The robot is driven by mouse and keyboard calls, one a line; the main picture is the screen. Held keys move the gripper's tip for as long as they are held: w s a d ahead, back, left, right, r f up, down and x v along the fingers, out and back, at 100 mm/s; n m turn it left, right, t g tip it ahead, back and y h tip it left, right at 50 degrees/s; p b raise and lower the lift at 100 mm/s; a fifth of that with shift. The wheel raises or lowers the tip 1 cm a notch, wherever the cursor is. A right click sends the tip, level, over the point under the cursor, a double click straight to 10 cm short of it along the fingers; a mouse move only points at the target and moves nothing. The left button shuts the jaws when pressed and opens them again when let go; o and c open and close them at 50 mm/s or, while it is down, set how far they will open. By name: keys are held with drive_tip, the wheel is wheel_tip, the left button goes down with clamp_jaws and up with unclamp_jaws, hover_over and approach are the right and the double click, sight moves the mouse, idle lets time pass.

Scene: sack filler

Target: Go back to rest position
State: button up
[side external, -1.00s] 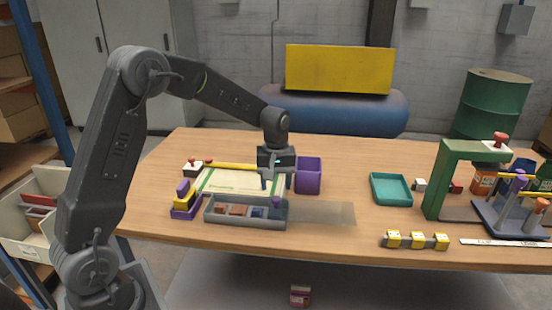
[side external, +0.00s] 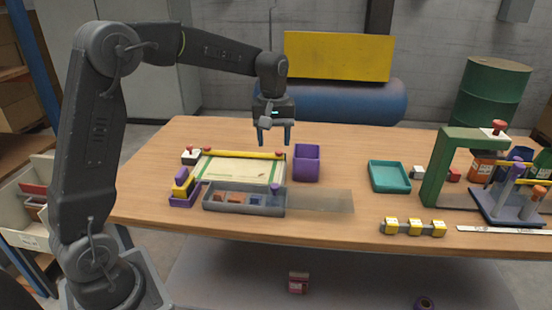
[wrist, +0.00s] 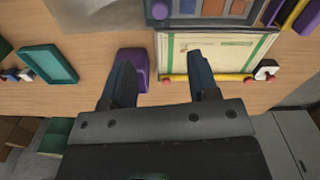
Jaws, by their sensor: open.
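My gripper (side external: 274,138) is open and empty, raised above the back part of the wooden table. In the wrist view its two fingers (wrist: 160,80) stand wide apart with only table and a board edge beyond them. Below it in the side view lies a flat cream sack or sheet (side external: 235,172) with a green border. A yellow bar (side external: 238,154) with red ends runs along its back edge. Nothing touches the fingers.
A purple bin (side external: 306,166), a grey divided tray (side external: 245,200) and a teal tray (side external: 389,176) stand on the table. A green frame (side external: 437,178) and a rack of tools (side external: 510,203) are at the right. Space above the table around my gripper is clear.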

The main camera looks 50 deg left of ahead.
drive_tip(key=s+d+r+m+t, duration=0.1)
drive_tip(key=s+d+r+m, duration=0.2)
drive_tip(key=s, duration=0.3)
drive_tip(key=s+d+r+m+t, duration=0.2)
drive_tip(key=s+d+r, duration=0.15)
drive_tip(key=s, duration=0.25)
drive_tip(key=s+d+f+m+t, duration=0.1)
drive_tip(key=s+d+m, duration=0.1)
drive_tip(key=s, duration=0.4)
drive_tip(key=s+d+f+m+t, duration=0.1)
drive_tip(key=s+d+f+m, duration=0.1)
drive_tip(key=s, duration=0.4)
drive_tip(key=shift+d+m+t, duration=0.15)
drive_tip(key=shift+m+t, duration=0.15)
drive_tip(key=shift+m, duration=0.6)
